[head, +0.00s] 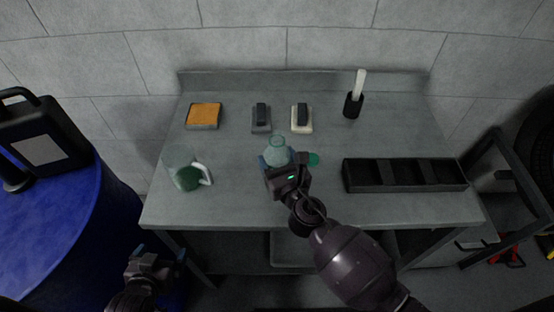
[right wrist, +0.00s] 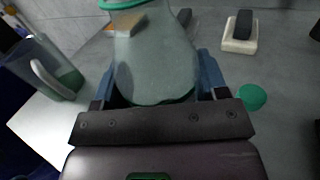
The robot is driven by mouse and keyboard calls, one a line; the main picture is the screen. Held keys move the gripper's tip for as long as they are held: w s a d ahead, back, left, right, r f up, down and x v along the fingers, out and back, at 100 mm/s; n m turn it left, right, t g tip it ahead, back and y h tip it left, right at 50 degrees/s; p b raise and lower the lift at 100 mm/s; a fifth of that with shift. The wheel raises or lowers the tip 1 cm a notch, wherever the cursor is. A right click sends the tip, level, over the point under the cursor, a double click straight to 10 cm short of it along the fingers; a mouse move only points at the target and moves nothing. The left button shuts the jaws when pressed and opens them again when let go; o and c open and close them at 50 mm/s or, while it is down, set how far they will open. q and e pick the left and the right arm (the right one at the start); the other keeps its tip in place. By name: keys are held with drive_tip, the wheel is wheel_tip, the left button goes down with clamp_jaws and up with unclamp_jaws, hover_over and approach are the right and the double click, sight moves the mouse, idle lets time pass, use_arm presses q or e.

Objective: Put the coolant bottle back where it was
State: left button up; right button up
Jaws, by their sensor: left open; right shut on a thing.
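The coolant bottle (head: 277,150) is a pale translucent bottle over the middle of the workbench. Its teal neck ring and grey-green body (right wrist: 155,60) fill the top of the right wrist view. My right gripper (head: 280,166) is shut on it, with blue fingers on both sides of the body. The bottle's base is hidden, so I cannot tell whether it touches the bench. A flat green disc (head: 313,159) lies on the bench just right of the bottle; it also shows in the right wrist view (right wrist: 252,97). My left gripper (head: 153,258) is open and empty, low in front of the bench's left end.
A clear jug (head: 184,172) with green liquid and a white handle stands left on the bench (head: 240,205). An orange sponge (head: 204,114), two dark-handled blocks (head: 261,118) (head: 302,118) and a brush in a holder (head: 354,104) stand behind. A black divided tray (head: 404,176) is at right.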

drive_tip(key=shift+f, duration=0.15)
drive_tip(key=o, duration=1)
drive_tip(key=shift+c, duration=0.2)
drive_tip(key=shift+r, duration=0.2)
drive_tip(key=v, duration=1.2)
